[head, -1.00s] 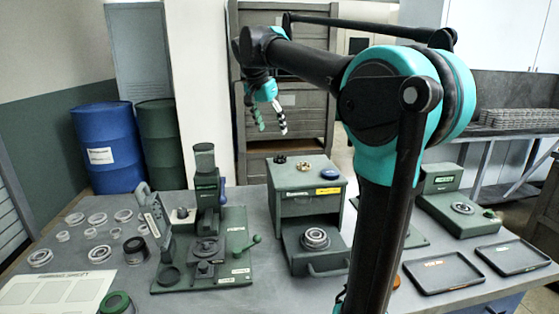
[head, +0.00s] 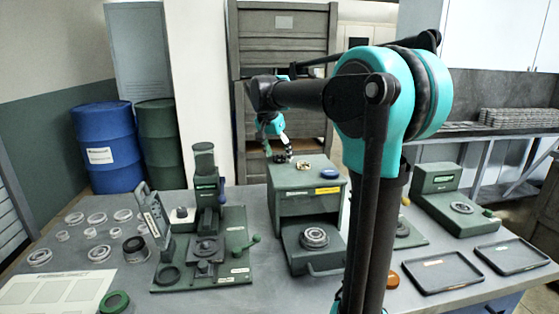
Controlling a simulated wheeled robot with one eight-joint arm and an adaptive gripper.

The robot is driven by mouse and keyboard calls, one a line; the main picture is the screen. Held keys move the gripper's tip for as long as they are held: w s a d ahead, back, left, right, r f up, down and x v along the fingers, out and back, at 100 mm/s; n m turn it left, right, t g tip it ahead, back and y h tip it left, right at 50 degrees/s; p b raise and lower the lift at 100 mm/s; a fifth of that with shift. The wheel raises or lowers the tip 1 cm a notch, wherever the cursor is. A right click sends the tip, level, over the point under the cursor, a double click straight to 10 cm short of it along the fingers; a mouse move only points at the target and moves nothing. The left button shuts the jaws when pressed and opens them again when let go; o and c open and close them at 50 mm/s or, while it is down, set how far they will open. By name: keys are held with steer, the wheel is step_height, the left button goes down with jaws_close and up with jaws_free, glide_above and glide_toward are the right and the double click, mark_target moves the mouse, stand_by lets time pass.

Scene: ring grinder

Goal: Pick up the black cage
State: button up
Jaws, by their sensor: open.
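The black cage (head: 280,159) is a small dark ring at the left of the top of the green box (head: 300,177), and my fingers partly hide it. My gripper (head: 277,153) is open, pointing down at the black cage, with its fingertips right at it. I cannot tell whether they touch it or stand around it.
A brass cage (head: 303,166) and a blue ring (head: 330,174) sit beside it on the box. A green press (head: 206,215) stands left, with several metal rings beyond it. Two dark trays (head: 443,272) (head: 513,256) lie right. A green machine (head: 447,200) stands behind them.

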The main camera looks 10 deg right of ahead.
steer(key=c, duration=0.8)
steer(key=shift+r, duration=0.1)
